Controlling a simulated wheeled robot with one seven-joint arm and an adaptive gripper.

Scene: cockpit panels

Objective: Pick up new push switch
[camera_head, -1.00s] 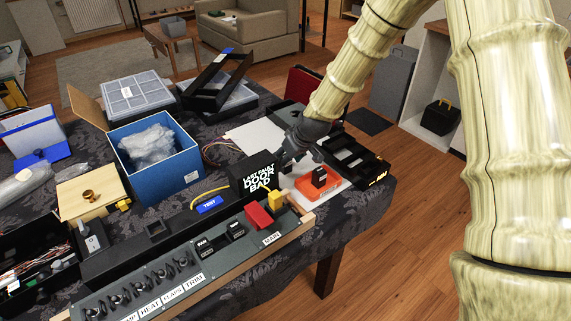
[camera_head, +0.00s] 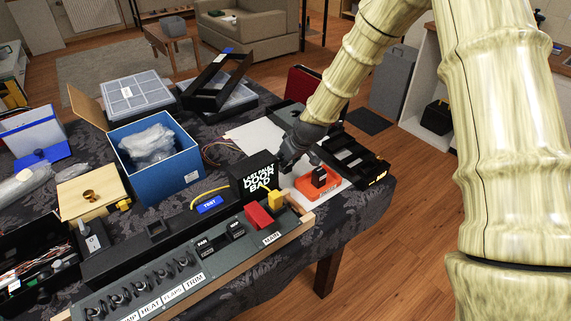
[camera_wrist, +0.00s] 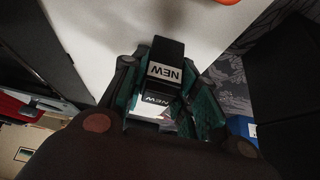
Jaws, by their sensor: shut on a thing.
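The new push switch (camera_wrist: 166,58) is a small black block with a white "NEW" label, seen in the wrist view. It sits between the teal-padded fingers of my gripper (camera_wrist: 165,98), which is shut on it. A second "NEW" marking shows lower, between the fingers. In the head view my gripper (camera_head: 291,163) points down at the white sheet, behind the orange tray. The switch cannot be made out there, and I cannot tell whether it still touches the sheet.
The orange tray (camera_head: 302,190) holds another black block (camera_head: 319,176). A black compartment tray (camera_head: 352,158) lies to the right. The switch panel (camera_head: 190,262) fills the front; a blue box (camera_head: 158,178) stands further left.

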